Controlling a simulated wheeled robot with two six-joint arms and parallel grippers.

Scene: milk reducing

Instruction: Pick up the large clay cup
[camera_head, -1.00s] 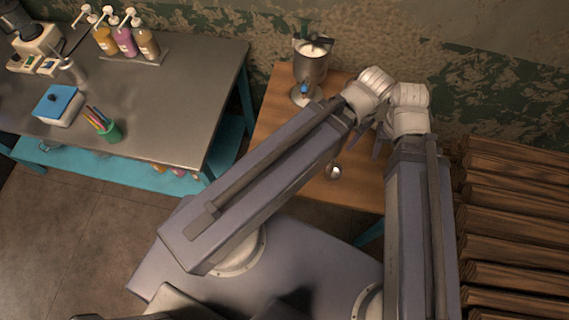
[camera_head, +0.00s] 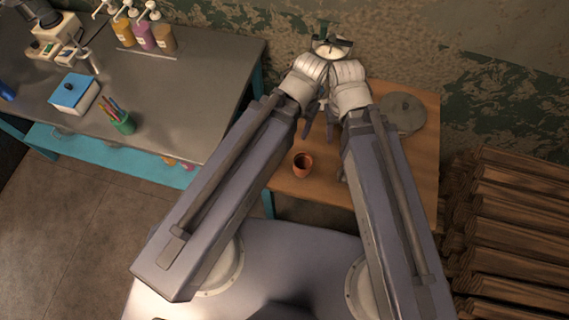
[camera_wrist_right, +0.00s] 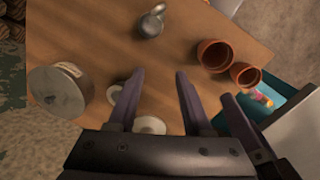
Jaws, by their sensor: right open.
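Two reddish-brown clay cups stand at the table's edge in the right wrist view: a larger cup (camera_wrist_right: 214,56) and a smaller cup (camera_wrist_right: 245,75) beside it. In the head view only one clay cup (camera_head: 303,166) shows, left of my right forearm; I cannot tell which it is. My right gripper (camera_wrist_right: 159,80) is open and empty above the table, with the cups off to the right of its fingers in the wrist view. Part of my left gripper (camera_wrist_right: 246,125) shows at the lower right there, its jaws unclear. In the head view the grippers overlap and are partly hidden.
A round grey object (camera_head: 402,113) sits on the wooden table (camera_head: 420,165). A small metal jug (camera_wrist_right: 151,22) and pale round items (camera_wrist_right: 150,125) also stand on it. A grey workbench (camera_head: 180,95) is at left and stacked wood (camera_head: 510,220) at right.

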